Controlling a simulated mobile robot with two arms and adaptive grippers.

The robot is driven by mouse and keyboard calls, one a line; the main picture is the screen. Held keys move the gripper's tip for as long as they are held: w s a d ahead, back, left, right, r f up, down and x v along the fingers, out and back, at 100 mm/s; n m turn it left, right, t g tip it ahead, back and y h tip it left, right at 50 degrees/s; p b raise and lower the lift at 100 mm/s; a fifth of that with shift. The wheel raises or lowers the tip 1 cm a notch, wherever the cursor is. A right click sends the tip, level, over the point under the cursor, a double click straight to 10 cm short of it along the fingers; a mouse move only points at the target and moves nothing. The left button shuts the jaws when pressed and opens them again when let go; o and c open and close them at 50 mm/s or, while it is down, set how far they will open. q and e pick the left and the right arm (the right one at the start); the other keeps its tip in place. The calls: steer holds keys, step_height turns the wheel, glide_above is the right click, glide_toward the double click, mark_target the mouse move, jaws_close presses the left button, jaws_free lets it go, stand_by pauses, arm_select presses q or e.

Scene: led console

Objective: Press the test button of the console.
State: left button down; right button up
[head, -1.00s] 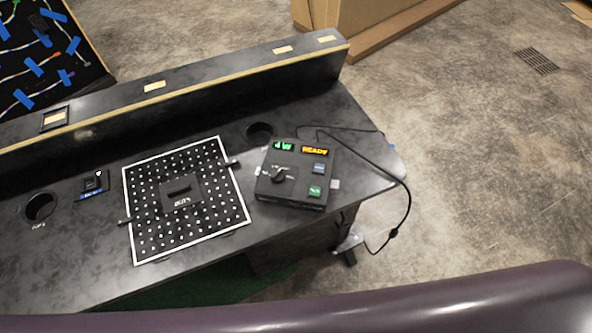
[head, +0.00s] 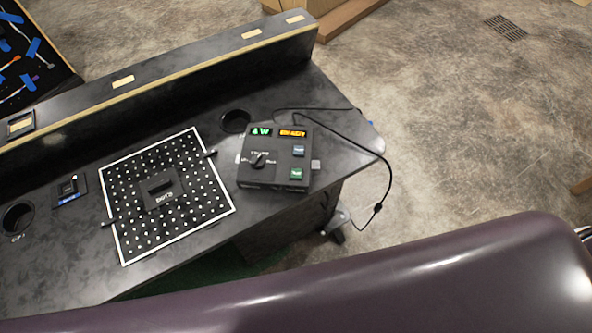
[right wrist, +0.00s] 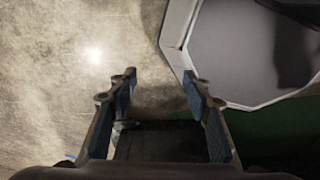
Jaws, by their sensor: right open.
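The console (head: 273,158) is a small black box on the right end of the dark table in the head view. It has a green lit display and an orange lit display at its top, a black knob (head: 258,160) at the left, a blue-grey button (head: 299,151) and a green button (head: 296,174) at the right. The labels on the buttons are too small to read surely. My right gripper (right wrist: 160,84) is open and empty in the right wrist view, away from the console, with floor beyond it. My left gripper is not in view.
The dark table (head: 80,262) has a raised back ledge. A perforated board (head: 215,207) lies left of the console, and a round hole (head: 235,121) sits behind it. A black cable (head: 384,165) runs off the table's right end. My purple arm link fills the bottom.

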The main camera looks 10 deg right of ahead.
jaws_close()
stand_by(1.3)
